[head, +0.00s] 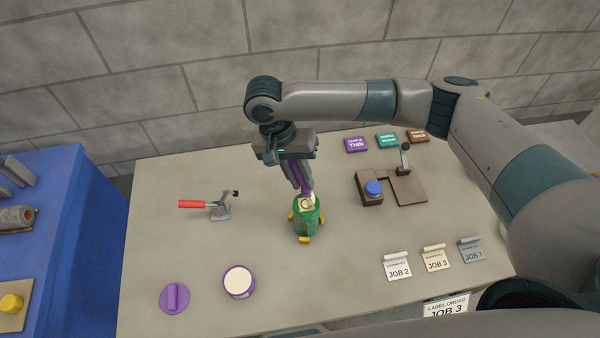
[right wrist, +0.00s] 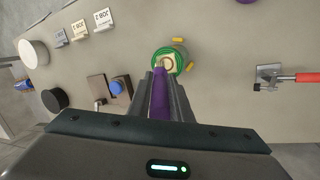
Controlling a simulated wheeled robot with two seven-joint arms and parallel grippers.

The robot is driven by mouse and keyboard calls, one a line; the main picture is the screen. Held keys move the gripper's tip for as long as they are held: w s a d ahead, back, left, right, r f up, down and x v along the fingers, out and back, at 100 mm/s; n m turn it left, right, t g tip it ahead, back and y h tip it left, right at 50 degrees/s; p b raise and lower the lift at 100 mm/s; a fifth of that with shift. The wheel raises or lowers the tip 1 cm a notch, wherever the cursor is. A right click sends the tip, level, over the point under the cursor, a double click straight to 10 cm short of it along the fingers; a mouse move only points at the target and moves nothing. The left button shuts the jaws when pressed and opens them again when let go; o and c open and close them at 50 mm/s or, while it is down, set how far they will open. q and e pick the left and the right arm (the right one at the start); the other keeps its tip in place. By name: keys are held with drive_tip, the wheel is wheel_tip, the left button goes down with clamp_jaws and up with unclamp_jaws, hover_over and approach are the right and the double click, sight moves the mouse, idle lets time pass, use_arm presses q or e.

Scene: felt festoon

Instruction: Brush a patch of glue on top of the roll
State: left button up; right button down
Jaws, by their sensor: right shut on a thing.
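The green roll (head: 306,222) stands upright on the table, with yellow blocks around its base. It also shows in the right wrist view (right wrist: 183,60), where its top has a pale area. My right gripper (head: 302,186) is above the roll, pointing down and shut on a purple brush (right wrist: 159,95). The brush's pale tip is at the roll's top; I cannot tell whether it touches or how much of the pale area is glue. An open purple pot with cream-coloured contents (head: 239,281) stands at the front left. My left gripper is not in view.
A purple lid (head: 174,298) lies left of the pot. A red-handled clamp (head: 215,205) is left of the roll. A brown fixture with a blue knob (head: 374,188) stands to the right. Job cards (head: 397,266) lie front right. Coloured blocks (head: 357,145) line the back.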

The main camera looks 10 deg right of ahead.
drive_tip(key=shift+s, duration=0.5)
drive_tip(key=shift+w, duration=0.15)
drive_tip(key=shift+w, duration=1.1)
drive_tip(key=shift+s, duration=0.1)
drive_tip(key=shift+s, duration=0.55)
drive_tip(key=shift+a, duration=0.2)
drive_tip(key=shift+a, duration=0.85)
drive_tip(key=shift+w, duration=0.1)
